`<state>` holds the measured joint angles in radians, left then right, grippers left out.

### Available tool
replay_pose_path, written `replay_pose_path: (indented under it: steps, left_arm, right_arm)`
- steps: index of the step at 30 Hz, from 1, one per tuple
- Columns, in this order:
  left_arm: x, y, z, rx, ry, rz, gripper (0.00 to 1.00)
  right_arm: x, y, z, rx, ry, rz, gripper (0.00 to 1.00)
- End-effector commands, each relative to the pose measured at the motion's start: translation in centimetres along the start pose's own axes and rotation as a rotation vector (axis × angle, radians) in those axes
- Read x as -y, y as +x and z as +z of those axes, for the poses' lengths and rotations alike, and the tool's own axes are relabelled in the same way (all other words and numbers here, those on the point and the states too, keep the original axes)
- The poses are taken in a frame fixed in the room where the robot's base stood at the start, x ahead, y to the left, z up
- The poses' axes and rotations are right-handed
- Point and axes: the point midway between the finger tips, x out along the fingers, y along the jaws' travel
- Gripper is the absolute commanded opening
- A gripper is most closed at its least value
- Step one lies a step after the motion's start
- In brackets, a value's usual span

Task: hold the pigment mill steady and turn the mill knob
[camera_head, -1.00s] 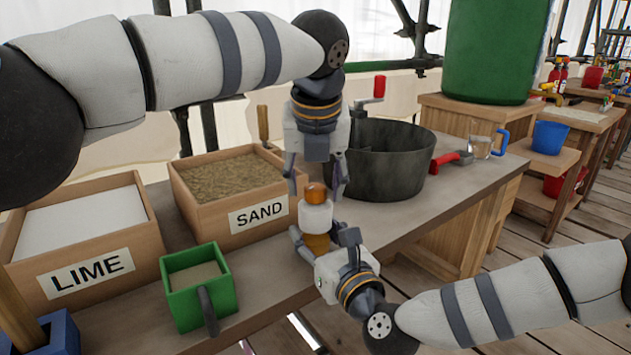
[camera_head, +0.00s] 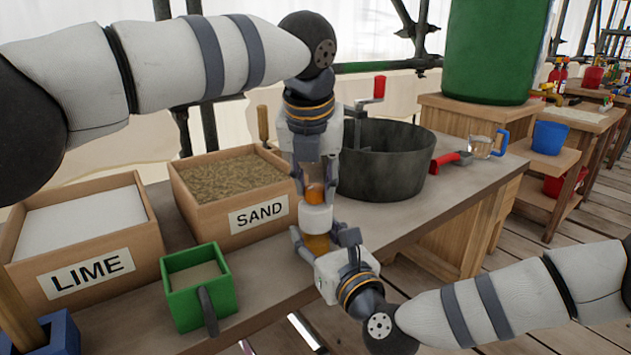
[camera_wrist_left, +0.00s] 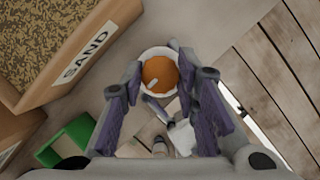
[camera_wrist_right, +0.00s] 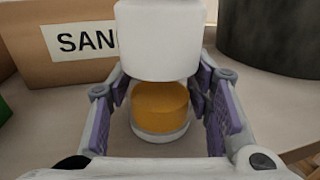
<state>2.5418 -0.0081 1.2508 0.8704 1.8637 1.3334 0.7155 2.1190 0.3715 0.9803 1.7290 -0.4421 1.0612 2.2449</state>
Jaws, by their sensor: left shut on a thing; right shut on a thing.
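The pigment mill stands upright on the bench in front of the sand box, with a white upper part (camera_head: 316,218) and an amber lower band (camera_head: 317,244). Its orange knob (camera_head: 315,195) is on top and shows from above, with a small pale mark, in the left wrist view (camera_wrist_left: 159,74). My left gripper (camera_head: 314,190) points down from above and is shut on the knob. My right gripper (camera_head: 319,240) comes in low from the front right and is shut on the mill's amber band, which its wrist view (camera_wrist_right: 160,108) shows between the fingers.
The sand box (camera_head: 187,204) and lime box (camera_head: 146,245) stand left of the mill. A green scoop (camera_head: 222,290) is in front of them. A dark pot (camera_head: 400,165) with a red-handled crank stands close behind on the right. Bare bench top (camera_head: 400,222) lies to the mill's right.

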Motion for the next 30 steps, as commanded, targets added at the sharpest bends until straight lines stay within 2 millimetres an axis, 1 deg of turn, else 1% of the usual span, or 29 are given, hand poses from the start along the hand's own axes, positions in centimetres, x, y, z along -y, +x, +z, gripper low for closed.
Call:
replay_pose_path:
  steps: [21,30]
  left_arm:
    - [-0.39,0.10,0.08,-0.002,0.607,-0.253,0.01]
    - [-0.44,0.10,0.18,-0.002,0.814,-0.338,0.01]
  right_arm:
    - [0.11,0.01,-0.04,-0.001,0.000,-0.003,0.15]
    - [0.14,0.01,-0.04,-0.001,0.000,-0.003,0.15]
